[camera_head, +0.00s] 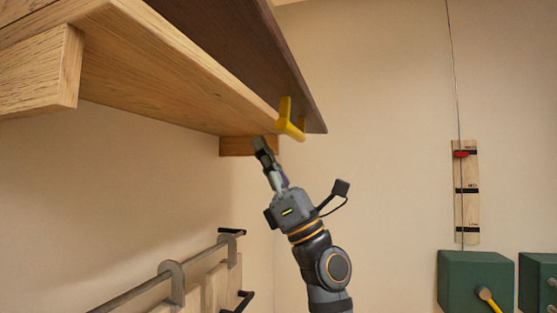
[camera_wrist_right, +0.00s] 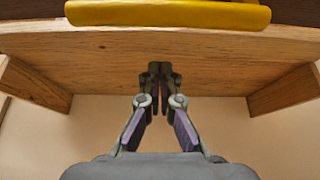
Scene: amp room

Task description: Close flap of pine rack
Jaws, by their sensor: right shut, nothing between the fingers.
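The pine rack (camera_head: 150,85) is mounted high on the wall at upper left in the head view, and I see it from below. Its dark brown flap (camera_head: 240,50) runs along the front edge and slants outward; how far open it is I cannot tell. A yellow handle (camera_head: 291,122) is on the flap near its far end. The handle (camera_wrist_right: 168,13) also crosses the top of the right wrist view, with the rack's pine underside (camera_wrist_right: 110,60) behind the fingers. My right gripper (camera_head: 261,146) is shut and empty, just below the handle and apparently apart from it. My left gripper is out of view.
Wooden brackets (camera_head: 50,75) support the rack from below. A grey rail (camera_head: 140,296) on posts is at lower left. Green boxes (camera_head: 475,278) and a wooden strip with a red marker (camera_head: 466,195) are at right. Open space lies right of the flap.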

